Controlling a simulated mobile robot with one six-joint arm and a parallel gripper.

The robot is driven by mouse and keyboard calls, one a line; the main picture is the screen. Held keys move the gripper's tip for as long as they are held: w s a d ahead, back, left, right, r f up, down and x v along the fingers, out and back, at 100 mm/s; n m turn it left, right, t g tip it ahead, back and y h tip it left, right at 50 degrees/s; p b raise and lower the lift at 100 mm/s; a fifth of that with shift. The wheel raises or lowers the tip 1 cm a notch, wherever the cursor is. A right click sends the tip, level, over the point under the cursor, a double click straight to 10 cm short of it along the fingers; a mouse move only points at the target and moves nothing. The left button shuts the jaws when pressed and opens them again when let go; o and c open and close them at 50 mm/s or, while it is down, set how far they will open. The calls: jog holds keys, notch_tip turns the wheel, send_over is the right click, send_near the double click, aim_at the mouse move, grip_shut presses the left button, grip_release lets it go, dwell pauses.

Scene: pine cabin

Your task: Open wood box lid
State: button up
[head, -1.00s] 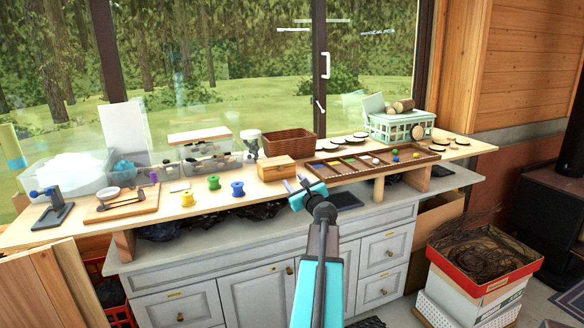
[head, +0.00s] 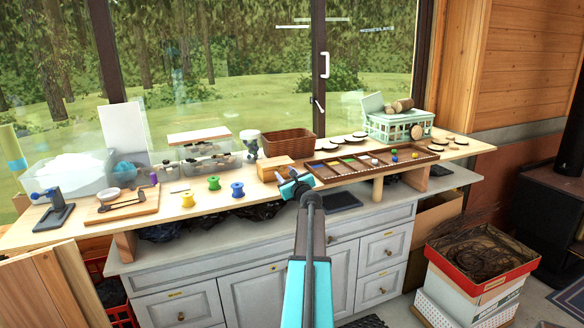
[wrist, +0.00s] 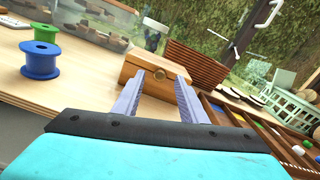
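The wood box (head: 275,168) is a small light-brown box on the bench top, left of the divided tray. Its lid is down, and a round clasp shows on its front in the wrist view (wrist: 161,75). My gripper (head: 284,178) is in front of the box, partly covering its right front in the head view. In the wrist view my gripper (wrist: 158,100) has its two grey fingers spread apart with nothing between them. The fingertips point at the box's front face, on either side of the clasp. I cannot tell whether they touch the box.
The divided tray (head: 322,180) with coloured pieces lies close on the right. A blue spool (head: 237,190) and a green spool (head: 214,183) stand to the left. A wicker basket (head: 313,146) stands behind the box. Bare bench top lies between the spools and the box.

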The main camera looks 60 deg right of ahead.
aim_at(281, 169)
jog(key=shift+x, duration=1.55)
grip_shut()
